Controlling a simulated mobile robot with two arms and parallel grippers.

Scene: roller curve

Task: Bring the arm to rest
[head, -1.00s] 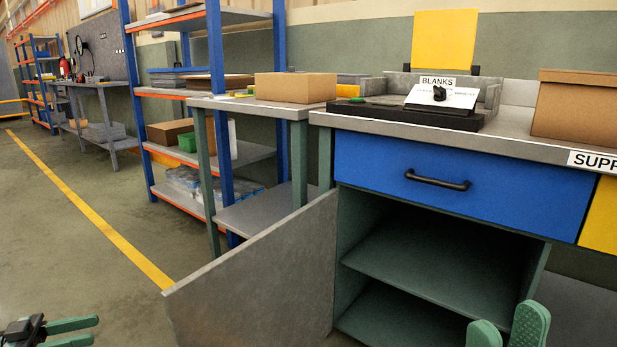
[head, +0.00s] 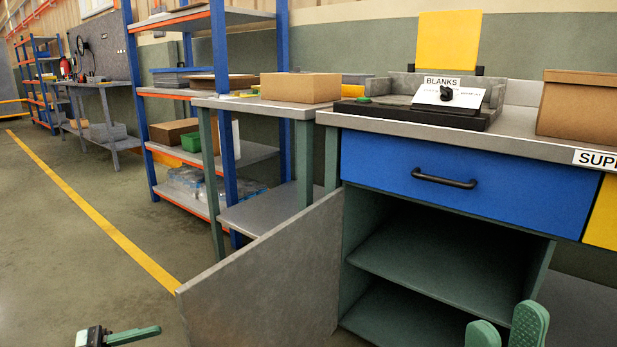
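My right gripper (head: 505,331) shows at the bottom right, in front of the open cabinet. Its two green fingers stand upright with a gap between them, and nothing shows in the gap. My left gripper (head: 128,336) is at the bottom left, over the floor and left of the open cabinet door. Only one green finger and part of its black body show; the rest is cut off by the frame's lower edge. I see nothing held in it.
The grey cabinet door (head: 262,277) stands open, its lower edge jutting towards me. The blue drawer (head: 465,180) above the cabinet shelf (head: 440,252) is shut. A cardboard box (head: 580,106) and a blanks tray (head: 420,112) sit on the counter. Floor at left is clear.

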